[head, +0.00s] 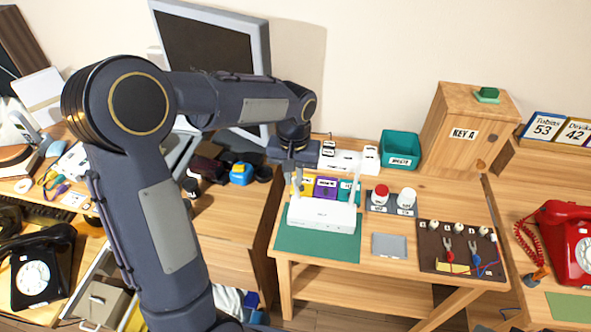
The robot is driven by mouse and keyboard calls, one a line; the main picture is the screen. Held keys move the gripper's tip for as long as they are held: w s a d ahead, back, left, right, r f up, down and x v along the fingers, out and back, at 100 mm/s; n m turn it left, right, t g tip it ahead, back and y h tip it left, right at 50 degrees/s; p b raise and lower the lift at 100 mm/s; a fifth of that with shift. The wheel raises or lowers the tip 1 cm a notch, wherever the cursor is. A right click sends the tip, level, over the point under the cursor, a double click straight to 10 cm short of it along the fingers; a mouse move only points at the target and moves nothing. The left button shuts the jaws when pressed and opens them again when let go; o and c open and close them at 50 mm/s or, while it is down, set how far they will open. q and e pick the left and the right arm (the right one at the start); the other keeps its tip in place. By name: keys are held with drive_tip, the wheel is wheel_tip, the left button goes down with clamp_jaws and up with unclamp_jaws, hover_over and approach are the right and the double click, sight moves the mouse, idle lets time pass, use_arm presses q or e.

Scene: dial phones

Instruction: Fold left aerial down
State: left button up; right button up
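A white router (322,216) sits on a green mat (300,243) on the wooden table. Its right aerial (356,178) stands nearly upright at the back right corner. My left gripper (297,183) points down at the router's back left corner, where the left aerial is. The gripper covers most of that corner, so I cannot make out the left aerial's angle or whether the fingers touch it. The fingers are too small and overlapped to tell if they are open or shut. My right gripper is not in view.
Behind the router are coloured labelled boxes (326,188) and a white power strip (350,160). To its right are red and white knobs (381,192), a grey plate (389,246) and a dark wiring board (459,252). A wooden KEY A box (462,134) stands behind.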

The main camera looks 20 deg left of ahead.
use_arm(q)
drive_tip(key=s+d+f+b, duration=0.1)
drive_tip(key=s+f+b, duration=0.4)
drive_tip(key=s+f, duration=0.1)
drive_tip(key=shift+s+d, duration=0.15)
drive_tip(key=shift+d, duration=0.15)
idle(0.6)
drive_tip(key=f+b, duration=0.2)
drive_tip(key=s+f+b, duration=0.1)
drive_tip(key=f+b, duration=0.1)
drive_tip(key=s+f+b, duration=0.1)
drive_tip(key=f+b, duration=0.1)
drive_tip(key=f, duration=0.1)
drive_tip(key=shift+d, duration=0.25)
drive_tip(key=o, duration=0.7)
drive_tip(key=shift+r, duration=0.1)
drive_tip(key=shift+c, duration=0.2)
drive_tip(key=shift+r, duration=0.1)
wheel_tip(320, 180, up, 6)
drive_tip(key=p, duration=0.4)
drive_tip(key=shift+p, duration=0.4)
